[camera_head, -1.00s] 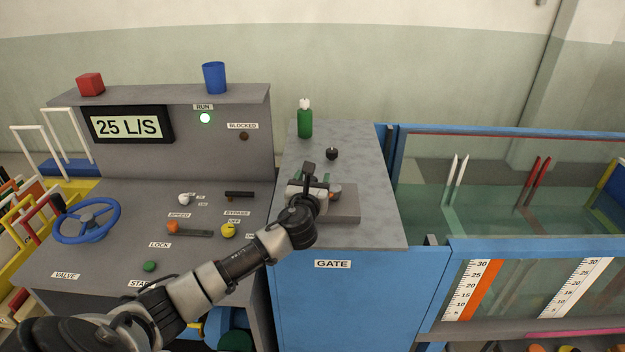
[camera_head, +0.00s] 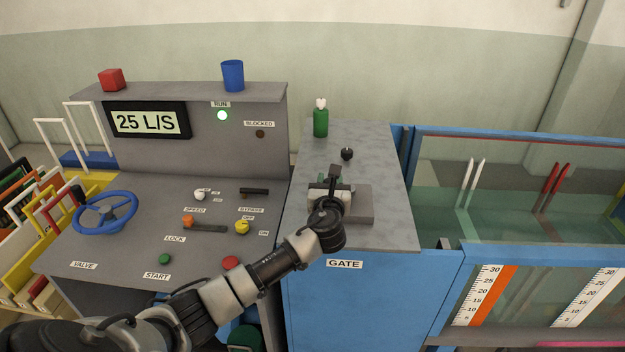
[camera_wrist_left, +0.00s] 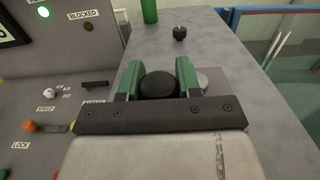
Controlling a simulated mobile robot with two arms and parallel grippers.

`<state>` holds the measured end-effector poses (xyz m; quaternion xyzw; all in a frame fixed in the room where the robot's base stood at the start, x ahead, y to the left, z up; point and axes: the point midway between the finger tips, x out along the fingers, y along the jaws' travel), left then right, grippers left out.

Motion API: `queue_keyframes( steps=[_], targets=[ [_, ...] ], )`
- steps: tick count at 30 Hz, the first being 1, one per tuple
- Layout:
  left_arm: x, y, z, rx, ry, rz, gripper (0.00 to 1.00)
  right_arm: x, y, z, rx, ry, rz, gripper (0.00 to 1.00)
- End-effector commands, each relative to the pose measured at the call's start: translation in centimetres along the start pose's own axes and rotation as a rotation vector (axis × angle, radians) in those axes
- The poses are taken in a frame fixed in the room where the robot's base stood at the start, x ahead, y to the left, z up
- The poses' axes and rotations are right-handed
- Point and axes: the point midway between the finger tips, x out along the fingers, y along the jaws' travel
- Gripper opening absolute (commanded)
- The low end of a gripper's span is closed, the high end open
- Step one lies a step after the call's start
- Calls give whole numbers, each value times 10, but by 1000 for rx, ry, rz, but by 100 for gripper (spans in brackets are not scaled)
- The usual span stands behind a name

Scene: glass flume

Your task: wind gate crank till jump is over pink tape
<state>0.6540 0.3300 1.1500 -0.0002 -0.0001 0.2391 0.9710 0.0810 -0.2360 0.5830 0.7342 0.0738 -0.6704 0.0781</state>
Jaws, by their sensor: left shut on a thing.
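My left gripper (camera_head: 333,186) is over the grey crank block (camera_head: 362,205) on top of the blue GATE cabinet (camera_head: 345,300). In the left wrist view, the green fingers of the left gripper (camera_wrist_left: 157,78) are shut on a round black crank knob (camera_wrist_left: 157,86). A light metal disc (camera_wrist_left: 203,79) shows just right of the fingers. The rest of the crank is hidden behind my gripper. A strip of pink tape (camera_head: 585,344) shows at the bottom right edge of the head view. I cannot make out the jump. My right gripper is not in view.
The glass flume (camera_head: 540,210) with a water surface and white scales stands at the right. A green bottle (camera_head: 320,121) and a small black knob (camera_head: 347,154) are on the gate top behind my gripper. The control console (camera_head: 120,240) at left shows 25 L/S and a lit RUN lamp.

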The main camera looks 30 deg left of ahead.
Motion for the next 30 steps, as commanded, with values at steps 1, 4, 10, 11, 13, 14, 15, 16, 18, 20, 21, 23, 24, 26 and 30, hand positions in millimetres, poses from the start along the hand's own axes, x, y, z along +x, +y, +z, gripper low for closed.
queue_keyframes(
  steps=[1,4,10,11,13,14,15,16,18,20,21,23,24,26,30],
  targets=[
    [-1,-6,0,-1,2,6,0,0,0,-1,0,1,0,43],
    [-1,-10,0,1,2,11,0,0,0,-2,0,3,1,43],
    [-1,-9,-1,2,2,11,0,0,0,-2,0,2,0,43],
    [-1,-9,-1,2,2,11,0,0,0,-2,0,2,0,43],
    [-1,-9,-1,2,1,11,44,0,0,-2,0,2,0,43],
    [-1,-9,-1,2,1,11,49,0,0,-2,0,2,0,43],
    [-1,-9,-1,2,1,11,55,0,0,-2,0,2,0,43],
    [-1,-9,0,2,1,11,59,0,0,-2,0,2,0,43],
    [-1,-9,0,2,1,10,59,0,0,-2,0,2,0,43],
    [-1,-9,0,2,1,10,59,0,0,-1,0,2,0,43],
    [-1,-9,0,2,0,10,59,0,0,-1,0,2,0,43],
    [-1,-9,0,2,0,10,59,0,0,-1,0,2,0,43],
    [-2,-9,0,1,0,10,59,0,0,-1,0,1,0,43],
    [-4,-9,-1,1,0,10,59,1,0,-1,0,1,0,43],
    [-19,-9,-2,1,0,8,59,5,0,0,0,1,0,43]
  ],
)
